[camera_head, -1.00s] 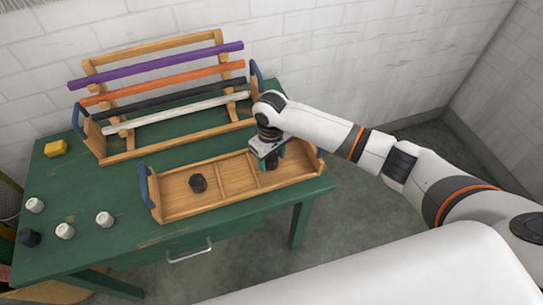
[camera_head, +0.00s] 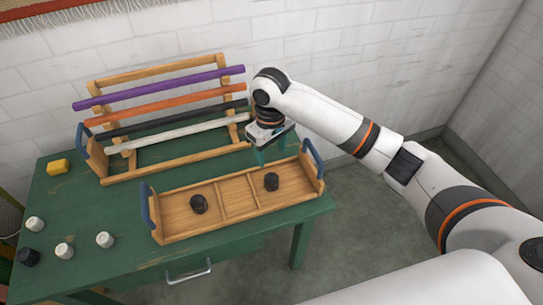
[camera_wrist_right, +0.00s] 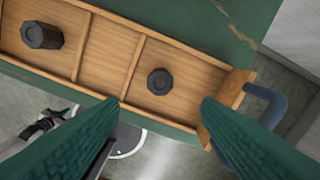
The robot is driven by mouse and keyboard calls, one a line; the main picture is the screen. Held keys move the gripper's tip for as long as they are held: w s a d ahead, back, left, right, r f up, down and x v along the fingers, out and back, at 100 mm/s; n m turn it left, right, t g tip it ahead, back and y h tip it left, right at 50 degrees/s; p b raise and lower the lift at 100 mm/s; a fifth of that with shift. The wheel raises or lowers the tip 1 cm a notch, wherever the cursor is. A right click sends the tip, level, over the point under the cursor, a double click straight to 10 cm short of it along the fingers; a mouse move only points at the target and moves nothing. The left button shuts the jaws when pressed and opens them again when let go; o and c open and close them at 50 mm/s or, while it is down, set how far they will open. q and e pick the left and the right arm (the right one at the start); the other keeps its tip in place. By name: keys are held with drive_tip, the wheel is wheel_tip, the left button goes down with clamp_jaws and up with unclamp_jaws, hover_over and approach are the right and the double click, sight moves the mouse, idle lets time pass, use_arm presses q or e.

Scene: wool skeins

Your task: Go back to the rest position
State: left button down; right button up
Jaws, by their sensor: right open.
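My right gripper (camera_head: 272,150) is above the back edge of the wooden tray, near its right end. In the right wrist view its two green fingers (camera_wrist_right: 160,108) are spread apart with nothing between them. Below it, a black skein (camera_head: 271,181) sits in the tray's right compartment, apart from the fingers; it also shows in the right wrist view (camera_wrist_right: 160,81). Another black skein (camera_head: 199,204) sits in the left compartment. The divided tray (camera_head: 240,237) has blue end handles. My left gripper is not in view.
A wooden rack (camera_head: 150,174) with purple, orange, black and white bars stands behind the tray. On the green table (camera_head: 120,215), several white skeins, a dark one (camera_head: 28,257) and a yellow block (camera_head: 58,167) lie at the left. The tray's middle compartment is empty.

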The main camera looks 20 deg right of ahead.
idle(0.5)
